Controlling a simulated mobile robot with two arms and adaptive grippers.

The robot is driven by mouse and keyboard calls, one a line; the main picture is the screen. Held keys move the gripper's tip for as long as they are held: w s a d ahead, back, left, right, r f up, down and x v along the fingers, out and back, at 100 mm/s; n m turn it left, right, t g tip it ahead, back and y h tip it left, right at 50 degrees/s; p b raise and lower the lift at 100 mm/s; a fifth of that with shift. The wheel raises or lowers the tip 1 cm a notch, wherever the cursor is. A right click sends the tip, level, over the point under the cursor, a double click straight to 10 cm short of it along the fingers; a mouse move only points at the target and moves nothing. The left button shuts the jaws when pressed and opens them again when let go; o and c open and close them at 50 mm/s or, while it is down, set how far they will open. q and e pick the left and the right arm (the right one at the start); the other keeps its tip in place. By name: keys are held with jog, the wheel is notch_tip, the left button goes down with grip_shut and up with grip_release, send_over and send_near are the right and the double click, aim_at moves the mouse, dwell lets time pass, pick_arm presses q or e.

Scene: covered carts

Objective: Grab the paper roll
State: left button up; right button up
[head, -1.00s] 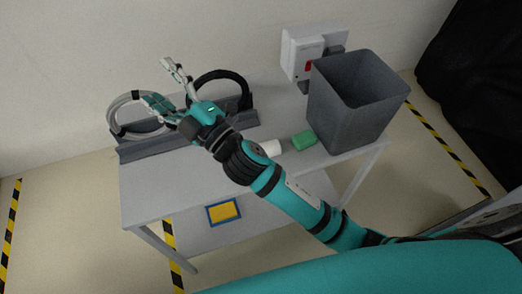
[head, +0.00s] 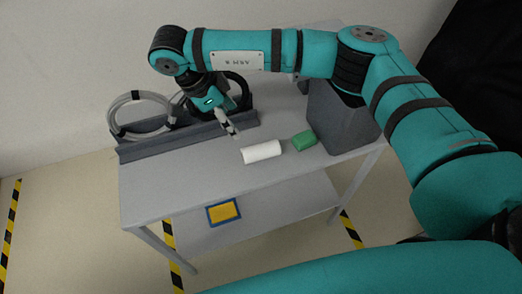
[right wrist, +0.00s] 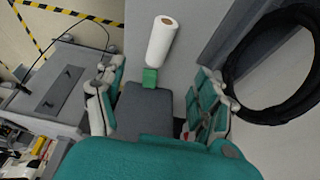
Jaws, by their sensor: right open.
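The white paper roll (head: 262,152) lies on its side on the grey table, near its front edge. It also shows at the top middle of the right wrist view (right wrist: 160,42). My right gripper (head: 230,121) points down above the table, behind and to the left of the roll, not touching it. In the right wrist view its two fingers stand wide apart, open (right wrist: 154,95), with the roll beyond them. My left gripper is not in view.
A green block (head: 304,141) lies just right of the roll, before a tall grey bin (head: 340,122). The table's front left is clear.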

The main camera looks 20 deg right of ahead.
jog(key=p, duration=0.4)
send_near(256, 148)
jog(key=x, duration=0.5)
jog(key=shift+d+f, duration=0.1)
jog(key=shift+s+d+f+p, duration=0.1)
jog(key=shift+d+f+p, duration=0.1)
jog(key=shift+f+p, duration=0.25)
jog(key=p+x, duration=0.1)
jog(key=x, duration=0.2)
jog(key=shift+d+f, duration=0.1)
jog(key=shift+f, duration=0.3)
jog(key=shift+d+f, duration=0.1)
jog(key=shift+f, duration=0.25)
jog(key=shift+c, duration=0.2)
jog(key=c, duration=1.3)
